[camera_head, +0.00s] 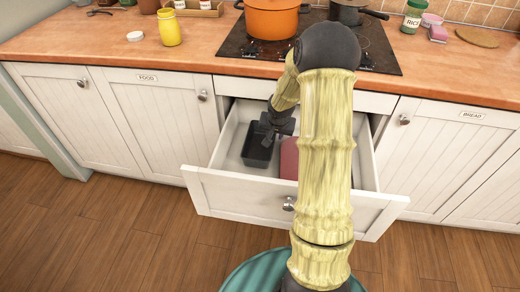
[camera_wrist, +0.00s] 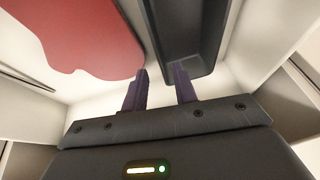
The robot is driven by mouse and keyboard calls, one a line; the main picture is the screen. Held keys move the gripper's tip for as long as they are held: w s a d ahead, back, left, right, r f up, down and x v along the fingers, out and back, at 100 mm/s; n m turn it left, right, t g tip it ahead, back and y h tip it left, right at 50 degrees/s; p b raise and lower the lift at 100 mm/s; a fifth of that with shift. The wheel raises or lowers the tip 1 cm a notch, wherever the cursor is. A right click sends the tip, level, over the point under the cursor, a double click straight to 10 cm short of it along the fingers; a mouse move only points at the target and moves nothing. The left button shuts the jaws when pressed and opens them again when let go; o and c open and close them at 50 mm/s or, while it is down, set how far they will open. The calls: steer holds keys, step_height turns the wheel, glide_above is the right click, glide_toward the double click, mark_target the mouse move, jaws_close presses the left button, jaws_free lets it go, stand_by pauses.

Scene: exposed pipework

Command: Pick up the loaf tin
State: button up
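The loaf tin (camera_head: 256,152) is a dark grey, rectangular, open-topped tin lying in the left part of the open drawer. It also shows in the wrist view (camera_wrist: 192,35), running up from the fingers. My gripper (camera_wrist: 162,72) is open, with a gap between its two dark fingers. In the wrist view the tin's near left rim lies between the fingertips, the right finger overlapping the tin and the left one beside it. Whether they touch the tin I cannot tell. In the head view my gripper (camera_head: 272,128) is at the tin's right side, partly hiding it.
A red flat object (camera_wrist: 85,35) lies left of the tin in the wrist view; my arm partly hides it in the head view. The drawer (camera_head: 240,196) has raised walls all round. An orange pot (camera_head: 270,20) stands on the hob above.

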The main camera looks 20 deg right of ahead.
mark_target(260, 145)
steer(key=b+x, duration=0.1)
steer(key=x, duration=0.4)
steer(key=shift+w+f, duration=0.1)
steer(key=shift+f, duration=0.1)
steer(key=b+x, duration=0.2)
steer(key=x, duration=0.3)
steer(key=shift+d+f, duration=0.1)
steer(key=shift+f, duration=0.1)
steer(key=shift+r, duration=0.1)
jaws_close()
